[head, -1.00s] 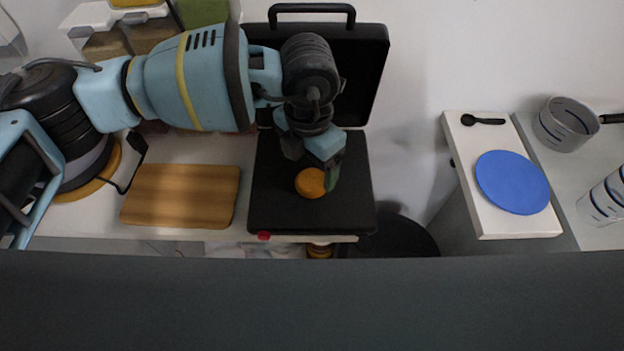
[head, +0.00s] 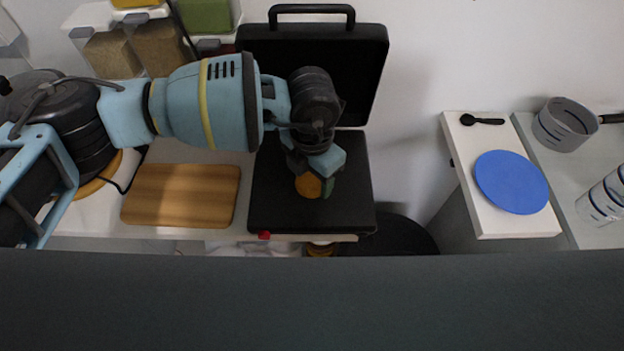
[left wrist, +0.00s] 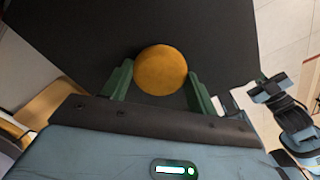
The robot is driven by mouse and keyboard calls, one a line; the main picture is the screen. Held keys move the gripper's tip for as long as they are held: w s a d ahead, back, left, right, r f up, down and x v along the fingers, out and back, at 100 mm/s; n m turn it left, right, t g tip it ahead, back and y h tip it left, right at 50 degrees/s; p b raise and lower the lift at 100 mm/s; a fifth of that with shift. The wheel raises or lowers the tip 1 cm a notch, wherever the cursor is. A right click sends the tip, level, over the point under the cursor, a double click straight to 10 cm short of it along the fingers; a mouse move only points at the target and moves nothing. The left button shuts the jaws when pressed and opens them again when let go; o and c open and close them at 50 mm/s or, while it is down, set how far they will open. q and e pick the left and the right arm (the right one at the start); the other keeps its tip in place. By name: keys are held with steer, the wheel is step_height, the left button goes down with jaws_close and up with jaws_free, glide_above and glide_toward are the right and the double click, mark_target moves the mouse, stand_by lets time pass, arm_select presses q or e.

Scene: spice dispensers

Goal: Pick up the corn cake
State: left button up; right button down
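The corn cake (head: 308,186) is a round orange-brown disc on the black plate of the open grill (head: 268,205). In the left wrist view the corn cake (left wrist: 161,70) lies between and a little beyond my left gripper's two green fingers. My left gripper (head: 315,184) is above the cake, reaching down at it in the head view. In the left wrist view its fingers (left wrist: 158,86) stand apart, with gaps at their base on both sides of the cake. Whether the fingertips touch the cake is not clear. My right gripper (left wrist: 275,90) shows at the right of the left wrist view; its fingers are too small to read.
A wooden board (head: 180,195) lies left of the grill. The grill's raised black lid (head: 360,60) stands behind my left gripper. A blue plate (head: 511,182) and a black spoon (head: 480,120) lie on a white surface at right. Spice dispensers (head: 160,48) stand at back left.

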mark_target(312, 179)
arm_select(q)
steer(key=c, duration=0.6)
steer(key=shift+r, duration=0.15)
steer(key=shift+r, duration=0.55)
step_height(312, 179, up, 2)
steer(key=shift+r, duration=0.15)
steer(key=s+d, duration=0.3)
steer(key=s, duration=0.1)
steer(key=s+d+r, duration=0.1)
steer(key=s+d, duration=0.1)
steer(key=s, duration=0.3)
steer(key=s+d+b, duration=0.1)
steer(key=s+d, duration=0.2)
steer(key=s, duration=0.1)
steer(key=shift+s+d+r, duration=0.2)
steer(key=shift+s+d, duration=0.05)
steer(key=shift+d, duration=0.05)
